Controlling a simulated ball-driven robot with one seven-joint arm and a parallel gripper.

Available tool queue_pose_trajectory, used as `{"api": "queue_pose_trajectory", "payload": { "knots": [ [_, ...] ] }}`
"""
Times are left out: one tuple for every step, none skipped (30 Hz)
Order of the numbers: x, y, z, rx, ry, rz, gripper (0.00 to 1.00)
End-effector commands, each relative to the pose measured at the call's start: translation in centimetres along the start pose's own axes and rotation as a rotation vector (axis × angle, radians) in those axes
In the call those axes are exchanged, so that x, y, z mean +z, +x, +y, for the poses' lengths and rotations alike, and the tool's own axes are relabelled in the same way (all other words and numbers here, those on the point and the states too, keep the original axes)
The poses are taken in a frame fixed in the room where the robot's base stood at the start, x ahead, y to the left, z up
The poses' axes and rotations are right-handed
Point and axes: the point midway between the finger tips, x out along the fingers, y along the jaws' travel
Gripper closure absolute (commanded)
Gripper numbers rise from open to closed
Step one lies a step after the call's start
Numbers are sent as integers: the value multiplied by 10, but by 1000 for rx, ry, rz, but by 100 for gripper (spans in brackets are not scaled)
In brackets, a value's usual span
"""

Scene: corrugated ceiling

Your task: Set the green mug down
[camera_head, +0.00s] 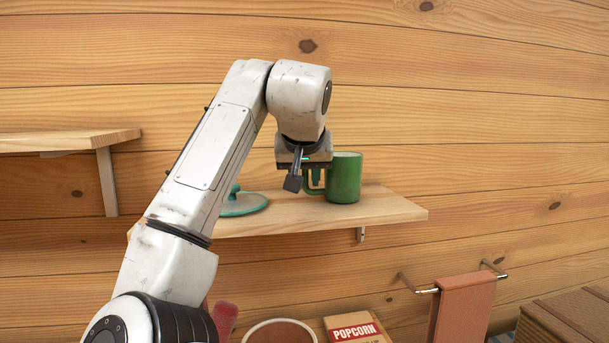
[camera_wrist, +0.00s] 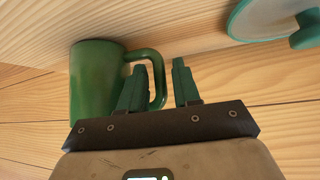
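The green mug (camera_head: 344,178) stands upright on the wooden wall shelf (camera_head: 390,208), near its right end. In the wrist view the mug (camera_wrist: 92,80) is at the left, its handle pointing to my gripper. My gripper (camera_head: 308,182) is just left of the mug at handle height. In the wrist view its two green fingers (camera_wrist: 158,82) are spread apart. The outer bar of the handle lies between them, with a gap showing on the right finger's side. One finger overlaps the handle loop; whether it touches the handle is hard to tell.
A teal lid with a knob (camera_head: 243,204) lies on the shelf left of my gripper, and shows in the wrist view (camera_wrist: 262,18). Another shelf (camera_head: 60,141) is at the far left. Below are a popcorn box (camera_head: 356,330), a round container (camera_head: 280,331) and a towel (camera_head: 462,308) on a rail.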

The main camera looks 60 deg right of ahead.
Motion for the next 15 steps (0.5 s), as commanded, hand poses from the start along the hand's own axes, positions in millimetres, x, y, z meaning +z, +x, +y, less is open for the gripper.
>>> {"api": "queue_pose_trajectory", "payload": {
  "knots": [
    [0, 0, 0, 0, 0, 0, 63],
    [0, 0, 0, 0, 0, 0, 60],
    [0, 0, 0, 0, 0, 0, 56],
    [0, 0, 0, 0, 0, 0, 56],
    [0, 0, 0, 0, 0, 0, 56],
    [0, 0, 0, 0, 0, 0, 56],
    [0, 0, 0, 0, 0, 0, 56],
    [0, 0, 0, 0, 0, 0, 56],
    [0, 0, 0, 0, 0, 0, 56],
    [0, 0, 0, 0, 0, 0, 56],
    [-1, -1, 0, 0, 0, 0, 56],
    [-2, -2, 0, -1, 0, 0, 56],
    [-4, -4, 0, -1, -1, 0, 56],
    [-3, -6, 0, -1, -1, 0, 56],
    [-3, -10, 0, 0, -1, 1, 56]
  ]
}}
